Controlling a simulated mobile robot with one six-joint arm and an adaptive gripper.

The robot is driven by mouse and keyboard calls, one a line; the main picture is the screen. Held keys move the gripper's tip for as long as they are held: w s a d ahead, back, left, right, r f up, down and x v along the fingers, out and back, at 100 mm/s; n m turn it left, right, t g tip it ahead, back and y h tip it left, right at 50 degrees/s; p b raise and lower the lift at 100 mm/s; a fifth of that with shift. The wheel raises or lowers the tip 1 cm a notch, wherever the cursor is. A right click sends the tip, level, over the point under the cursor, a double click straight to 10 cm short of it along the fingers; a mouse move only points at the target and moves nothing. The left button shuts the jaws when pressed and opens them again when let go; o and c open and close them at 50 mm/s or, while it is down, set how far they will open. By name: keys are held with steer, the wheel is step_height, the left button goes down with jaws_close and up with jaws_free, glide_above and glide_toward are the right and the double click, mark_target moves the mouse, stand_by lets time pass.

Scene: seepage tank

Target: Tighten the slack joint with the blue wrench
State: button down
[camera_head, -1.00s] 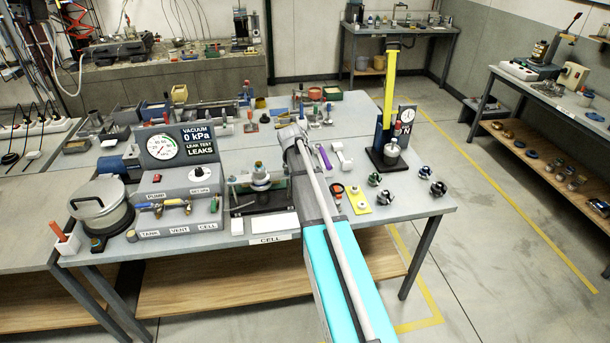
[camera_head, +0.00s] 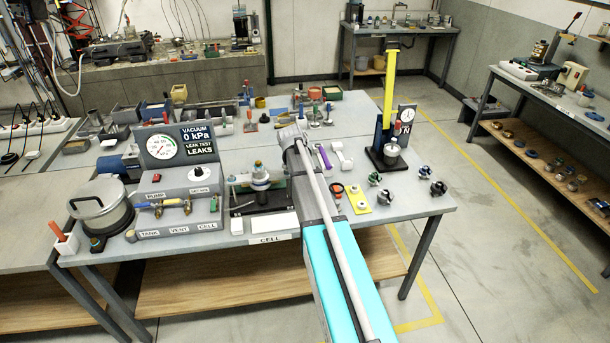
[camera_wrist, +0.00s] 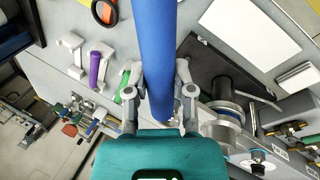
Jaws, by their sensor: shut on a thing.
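The blue wrench (camera_wrist: 154,45) shows in the wrist view as a long blue bar running from the top edge down between the fingers. My gripper (camera_wrist: 158,82) is shut on it. The test cell (camera_wrist: 224,112), with round metal parts on a dark base, is just right of the bar's lower end. I cannot tell whether the wrench touches a joint there. In the head view the cell (camera_head: 260,175) stands left of my arm, and my gripper and the wrench are hidden or not clear. The panel (camera_head: 199,141) reads vacuum 0 kPa and "LEAKS".
A purple tool (camera_wrist: 97,68) and a green tool (camera_wrist: 129,82) lie left of my gripper in white holders. The pump unit (camera_head: 178,208) and a round lidded tank (camera_head: 101,208) stand left of the cell. A tall yellow post (camera_head: 390,88) rises on the right.

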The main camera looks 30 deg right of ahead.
steer(key=shift+f+b, duration=1.1)
steer(key=shift+f, duration=0.05)
stand_by(0.4)
steer(key=shift+a+r, duration=0.1)
steer(key=shift+s+a+m+g, duration=0.15)
steer(key=shift+a+m+g, duration=0.25)
steer(key=shift+a+m, duration=0.7)
steer(key=shift+d, duration=0.15)
steer(key=shift+m, duration=0.3)
steer(key=shift+a+m+g, duration=0.3)
steer(key=shift+a+m, duration=0.7)
steer(key=shift+a, duration=0.1)
steer(key=shift+a, duration=0.1)
steer(key=shift+w+a+m+g, duration=0.2)
steer(key=shift+w+a+m, duration=0.05)
steer(key=shift+a+m, duration=0.3)
steer(key=shift+w+a+m+g, duration=0.2)
steer(key=shift+a+m, duration=0.25)
steer(key=shift+m, duration=0.2)
